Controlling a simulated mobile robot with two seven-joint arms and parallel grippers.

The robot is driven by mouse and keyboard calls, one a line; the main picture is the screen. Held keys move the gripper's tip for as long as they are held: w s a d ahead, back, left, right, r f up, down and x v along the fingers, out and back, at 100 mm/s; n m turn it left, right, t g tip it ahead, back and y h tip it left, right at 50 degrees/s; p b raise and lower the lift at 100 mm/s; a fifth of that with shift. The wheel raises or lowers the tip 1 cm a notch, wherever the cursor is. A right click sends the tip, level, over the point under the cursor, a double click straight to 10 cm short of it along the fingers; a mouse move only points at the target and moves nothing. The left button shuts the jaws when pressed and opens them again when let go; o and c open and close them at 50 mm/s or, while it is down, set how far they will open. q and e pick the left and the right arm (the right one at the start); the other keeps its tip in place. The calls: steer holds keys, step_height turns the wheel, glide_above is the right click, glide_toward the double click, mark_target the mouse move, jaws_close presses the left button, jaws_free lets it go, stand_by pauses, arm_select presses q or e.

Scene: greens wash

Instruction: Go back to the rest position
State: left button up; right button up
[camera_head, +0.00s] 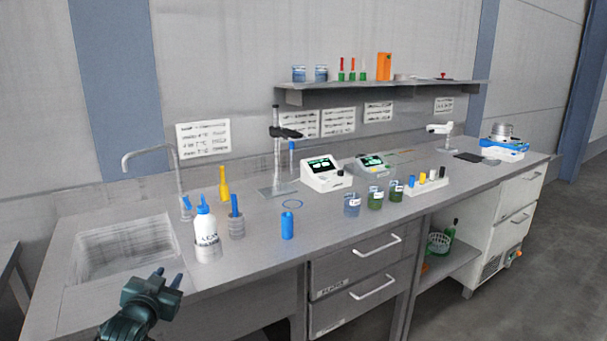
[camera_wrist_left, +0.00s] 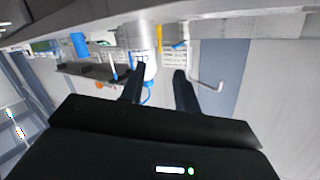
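My left gripper (camera_head: 167,281) is at the lower left of the head view, in front of the bench's front edge by the sink. In the left wrist view its two fingers (camera_wrist_left: 158,90) stand apart with nothing between them. A white wash bottle with a blue cap (camera_head: 206,232) stands on the bench beyond and to the right of the gripper, apart from it. The bottle also shows behind the fingers in the left wrist view (camera_wrist_left: 150,68). My right gripper is in neither view.
The sink (camera_head: 125,248) with its tap is at the left. A blue cylinder (camera_head: 287,225), several beakers (camera_head: 352,204) and two meters (camera_head: 323,174) stand on the bench (camera_head: 330,233). Drawers (camera_head: 358,262) are below. A shelf (camera_head: 380,93) hangs on the wall. The floor at right is clear.

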arm_select(q)
steer(key=s+d+f+g+h, duration=0.1)
steer(key=s+d+f+g, duration=0.1)
steer(key=s+d+f, duration=0.45)
steer(key=s+d+f+g+h, duration=0.1)
steer(key=s+d+f, duration=0.2)
steer(key=s+f, duration=0.6)
steer(key=s+d+f+g+h, duration=0.1)
steer(key=s+d, duration=0.2)
steer(key=s, duration=0.6)
steer(key=s+d+f+g+h, duration=0.1)
steer(key=s+d, duration=0.3)
steer(key=s, duration=0.6)
steer(key=shift+s+d+f, duration=0.15)
steer(key=shift+f, duration=0.05)
